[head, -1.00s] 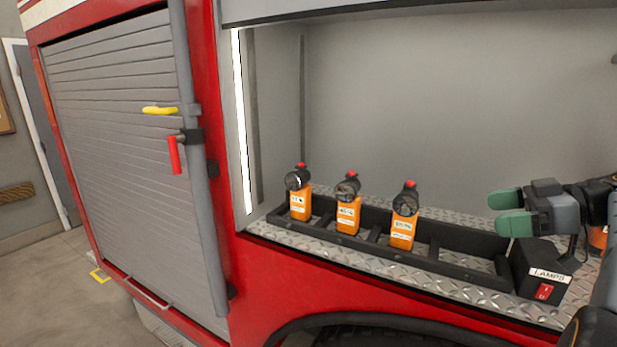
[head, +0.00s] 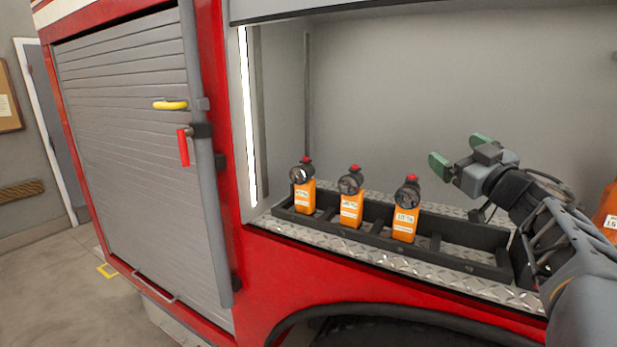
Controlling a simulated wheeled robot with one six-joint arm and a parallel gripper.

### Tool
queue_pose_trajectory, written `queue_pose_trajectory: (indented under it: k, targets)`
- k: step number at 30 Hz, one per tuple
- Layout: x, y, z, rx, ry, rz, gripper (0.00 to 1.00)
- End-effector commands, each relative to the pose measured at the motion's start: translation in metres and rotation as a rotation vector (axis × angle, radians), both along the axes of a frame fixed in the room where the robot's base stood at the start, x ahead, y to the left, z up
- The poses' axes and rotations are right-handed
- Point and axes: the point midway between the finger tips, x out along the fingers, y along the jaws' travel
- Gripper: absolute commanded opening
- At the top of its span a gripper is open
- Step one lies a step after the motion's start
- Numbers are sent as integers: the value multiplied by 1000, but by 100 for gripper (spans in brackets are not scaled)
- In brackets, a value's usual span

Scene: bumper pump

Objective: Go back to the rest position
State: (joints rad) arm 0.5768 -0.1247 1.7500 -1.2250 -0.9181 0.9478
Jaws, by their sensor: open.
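My gripper (head: 459,153) is at the right of the head view, raised above the right end of the black rack. Its two green-tipped fingers are apart and nothing is between them. My arm reaches in from the lower right corner and hides part of the compartment there. Three orange lamps with black heads and red tops stand upright in the rack: a left lamp (head: 305,195), a middle lamp (head: 352,208) and a right lamp (head: 405,222). The gripper touches none of them.
The black rack (head: 470,262) stands on a diamond-plate shelf (head: 300,236) in the red truck. Its right end looks empty. Another orange object (head: 608,215) shows at the right edge, partly cut off. A grey roller shutter (head: 130,150) with a yellow handle (head: 170,105) is at left.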

Motion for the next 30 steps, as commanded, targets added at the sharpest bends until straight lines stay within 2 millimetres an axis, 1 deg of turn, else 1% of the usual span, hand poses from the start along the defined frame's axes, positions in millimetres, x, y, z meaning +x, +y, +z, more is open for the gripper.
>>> queue_pose_trajectory:
  k: [1, 2, 5, 8, 9, 10, 11, 12, 14, 15, 18, 21, 24, 27, 30]
  targets:
    - [-1, 6, -6, 41, -3, -93, 96]
    - [-2, 5, -11, 66, 5, -156, 96]
    - [-10, 4, -42, 147, 95, -349, 96]
    - [-28, 10, -93, 211, 273, -500, 96]
    - [-38, 15, -118, 229, 364, -546, 96]
    - [-46, 20, -137, 240, 437, -573, 96]
    - [-56, 27, -157, 246, 519, -588, 96]
    - [-69, 36, -182, 250, 624, -601, 96]
    - [-90, 51, -215, 251, 772, -606, 96]
    - [-104, 61, -235, 244, 862, -601, 96]
    - [-137, 85, -275, 226, 1062, -564, 96]
    - [-165, 104, -302, 201, 1215, -516, 96]
    - [-186, 118, -320, 180, 1321, -471, 96]
    - [-199, 128, -329, 165, 1385, -439, 96]
    - [-205, 132, -333, 159, 1415, -425, 96]
